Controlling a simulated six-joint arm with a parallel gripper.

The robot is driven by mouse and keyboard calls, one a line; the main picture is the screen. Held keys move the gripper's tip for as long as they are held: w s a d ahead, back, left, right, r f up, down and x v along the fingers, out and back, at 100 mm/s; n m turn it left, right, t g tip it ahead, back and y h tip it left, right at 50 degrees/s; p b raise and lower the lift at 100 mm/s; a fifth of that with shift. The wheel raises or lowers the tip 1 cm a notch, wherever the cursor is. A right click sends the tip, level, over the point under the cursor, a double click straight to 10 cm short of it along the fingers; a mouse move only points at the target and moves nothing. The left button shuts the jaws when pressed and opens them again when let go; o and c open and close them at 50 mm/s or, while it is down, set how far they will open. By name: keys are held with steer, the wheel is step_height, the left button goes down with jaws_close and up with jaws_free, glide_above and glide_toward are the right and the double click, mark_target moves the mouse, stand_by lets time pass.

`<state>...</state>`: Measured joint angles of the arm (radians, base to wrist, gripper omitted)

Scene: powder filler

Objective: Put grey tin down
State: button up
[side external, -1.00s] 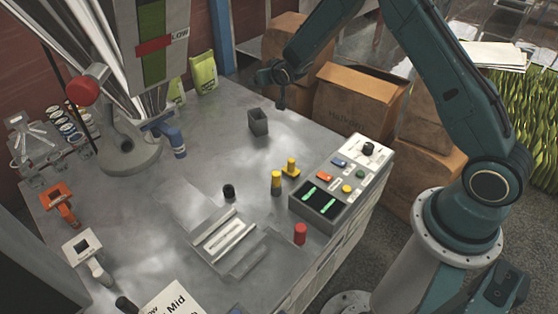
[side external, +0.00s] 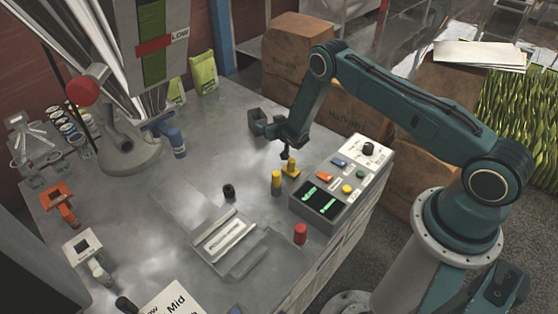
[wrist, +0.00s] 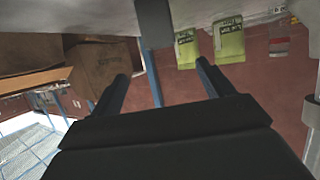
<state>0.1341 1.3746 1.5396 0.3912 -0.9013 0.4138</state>
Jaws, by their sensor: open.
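The grey tin (side external: 254,116) is a small dark grey box-shaped container. It stands upright on the metal worktop, towards the back right. My gripper (side external: 265,127) is low over the worktop, right beside the tin, and covers part of it in the side view. In the wrist view the picture is upside down, and the tin (wrist: 154,24) shows at the top centre. My gripper (wrist: 162,73) has its two fingers spread wide there. The tin lies beyond the fingertips, in line with the gap, with nothing held.
Yellow pieces (side external: 277,182) and a control box (side external: 335,192) stand in front of my gripper. Green bags (side external: 204,72) are behind. The worktop left of the tin is clear.

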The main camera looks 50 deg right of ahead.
glide_toward(258, 116)
steer(key=shift+d+x, duration=0.2)
steer(key=shift+x, duration=2.3)
steer(key=shift+f, duration=0.2)
steer(key=shift+x, duration=2.4)
steer(key=c, duration=1.2)
steer(key=shift+o, duration=0.2)
steer(key=shift+w+r, duration=0.1)
steer(key=shift+r, duration=0.05)
